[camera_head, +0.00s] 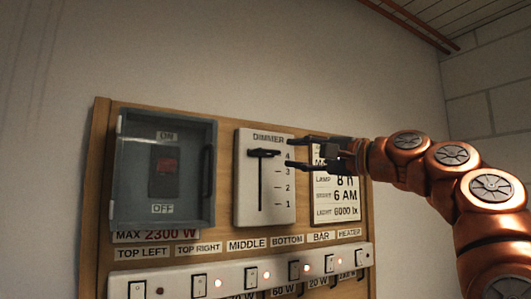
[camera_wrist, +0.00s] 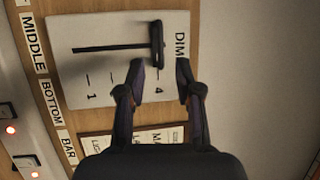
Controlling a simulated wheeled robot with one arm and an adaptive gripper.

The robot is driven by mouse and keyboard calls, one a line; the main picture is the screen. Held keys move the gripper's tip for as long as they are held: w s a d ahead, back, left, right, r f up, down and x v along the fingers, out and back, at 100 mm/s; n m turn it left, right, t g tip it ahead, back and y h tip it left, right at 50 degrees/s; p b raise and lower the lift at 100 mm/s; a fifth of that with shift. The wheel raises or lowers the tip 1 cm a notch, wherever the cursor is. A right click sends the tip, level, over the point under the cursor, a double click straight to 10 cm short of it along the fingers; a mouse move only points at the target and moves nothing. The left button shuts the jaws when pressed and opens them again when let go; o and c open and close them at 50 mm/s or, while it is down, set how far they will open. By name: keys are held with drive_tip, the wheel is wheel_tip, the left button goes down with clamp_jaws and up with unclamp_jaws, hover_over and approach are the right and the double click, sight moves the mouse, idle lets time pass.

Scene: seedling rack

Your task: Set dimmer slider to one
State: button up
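The dimmer plate (camera_head: 248,205) is a white panel with a vertical slot and marks from 4 at the top to 1 at the bottom. It also shows in the wrist view (camera_wrist: 70,60), turned sideways. The black slider knob (camera_head: 263,153) sits at the top of the slot, near the 4; it also shows in the wrist view (camera_wrist: 156,42). My gripper (camera_head: 291,153) is open and empty, just right of the knob, one finger above the other. In the wrist view the knob's near end lines up between the fingertips (camera_wrist: 160,72), with no visible contact.
Below runs a switch strip (camera_head: 235,276) with several lit red lamps. All are on a wooden board (camera_head: 102,130).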

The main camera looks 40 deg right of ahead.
sight(271, 151)
drive_tip(key=shift+p+x, duration=0.9)
drive_tip(key=shift+x, duration=3)
drive_tip(key=shift+c, duration=0.3)
clamp_jaws()
